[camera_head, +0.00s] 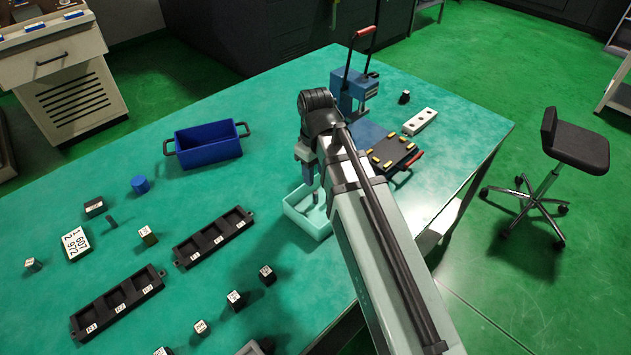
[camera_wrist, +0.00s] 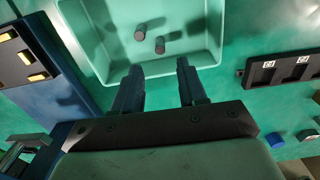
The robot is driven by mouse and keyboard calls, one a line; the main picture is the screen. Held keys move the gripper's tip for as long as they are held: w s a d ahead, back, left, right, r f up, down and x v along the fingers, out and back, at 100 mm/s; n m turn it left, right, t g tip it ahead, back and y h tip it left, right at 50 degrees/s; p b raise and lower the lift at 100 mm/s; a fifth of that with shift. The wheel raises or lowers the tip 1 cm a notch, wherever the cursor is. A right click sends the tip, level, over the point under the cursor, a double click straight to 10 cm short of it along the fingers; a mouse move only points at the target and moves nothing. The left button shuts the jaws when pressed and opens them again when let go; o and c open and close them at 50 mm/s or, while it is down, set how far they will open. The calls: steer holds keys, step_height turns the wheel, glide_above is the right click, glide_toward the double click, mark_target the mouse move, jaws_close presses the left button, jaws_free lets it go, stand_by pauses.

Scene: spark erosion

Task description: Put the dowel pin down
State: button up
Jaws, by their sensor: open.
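A pale mint tray (camera_head: 309,222) stands on the green table, left of my arm, and its inside shows in the wrist view (camera_wrist: 100,62). Two small dark grey pins, one at the left (camera_wrist: 141,33) and one at the right (camera_wrist: 160,45), are inside the tray; they look upright and cast shadows. Which of them is the dowel pin cannot be told. My gripper (camera_wrist: 157,66) is open and empty, its fingertips at the tray's near wall in the wrist view. In the head view my gripper (camera_head: 314,186) is over the tray; the pins are not clear there.
A black plate with brass-coloured pieces (camera_head: 391,152) and a blue press (camera_head: 354,88) stand behind my arm. Black slotted racks (camera_head: 213,237) (camera_head: 118,305), small labelled blocks (camera_head: 267,274) and a blue bin (camera_head: 208,144) lie to the left. Bare table surrounds the tray's left side.

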steer(key=shift+r, duration=1.85)
